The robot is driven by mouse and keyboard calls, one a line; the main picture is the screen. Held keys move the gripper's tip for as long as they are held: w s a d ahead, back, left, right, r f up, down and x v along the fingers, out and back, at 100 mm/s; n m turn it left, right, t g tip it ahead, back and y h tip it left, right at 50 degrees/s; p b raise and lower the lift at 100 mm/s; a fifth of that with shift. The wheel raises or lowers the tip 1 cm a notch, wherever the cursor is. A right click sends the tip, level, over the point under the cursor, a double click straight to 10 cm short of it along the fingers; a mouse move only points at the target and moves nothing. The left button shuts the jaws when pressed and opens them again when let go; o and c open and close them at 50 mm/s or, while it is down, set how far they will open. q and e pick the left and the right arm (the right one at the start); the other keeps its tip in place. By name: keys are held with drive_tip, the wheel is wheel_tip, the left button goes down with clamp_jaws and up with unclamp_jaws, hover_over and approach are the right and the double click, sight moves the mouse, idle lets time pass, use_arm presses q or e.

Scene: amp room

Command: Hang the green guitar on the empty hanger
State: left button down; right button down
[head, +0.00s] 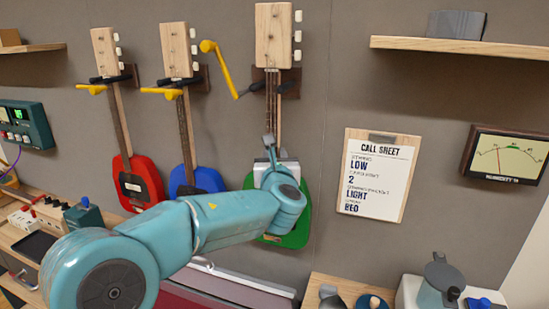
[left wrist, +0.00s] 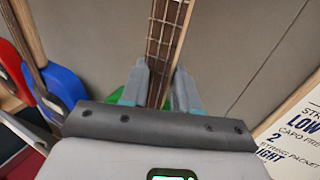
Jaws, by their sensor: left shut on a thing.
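The green guitar (head: 303,215) is upright against the wall, its head (head: 273,35) at the top and its body partly hidden behind my left arm. My left gripper (head: 269,140) is shut on the guitar's neck; the left wrist view shows the neck (left wrist: 163,50) between its two fingers (left wrist: 160,88). A wooden hanger (head: 262,78) with dark prongs is on the wall just behind the neck, below the head. A yellow lever (head: 222,70) slants at its left, raised at its upper end. I cannot tell whether the prongs bear the guitar. My right gripper is not in view.
A red guitar (head: 143,180) and a blue guitar (head: 205,180) hang at the left, each with a level yellow lever. A call sheet (head: 378,185) and a meter (head: 508,155) are on the wall at the right. A shelf (head: 450,45) juts out at upper right.

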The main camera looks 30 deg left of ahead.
use_arm(q)
drive_tip(key=shift+f+b, duration=0.2)
drive_tip(key=shift+b, duration=0.2)
drive_tip(key=shift+f+b, duration=0.9)
drive_tip(key=shift+b, duration=0.05)
drive_tip(key=c, duration=0.8)
unclamp_jaws()
drive_tip(key=shift+s, duration=0.15)
drive_tip(key=shift+o, duration=0.2)
drive_tip(key=b+v, duration=0.3)
drive_tip(key=v, duration=1.3)
drive_tip(key=shift+d, duration=0.2)
drive_tip(key=shift+s+f, duration=0.1)
drive_tip(key=shift+s, duration=0.05)
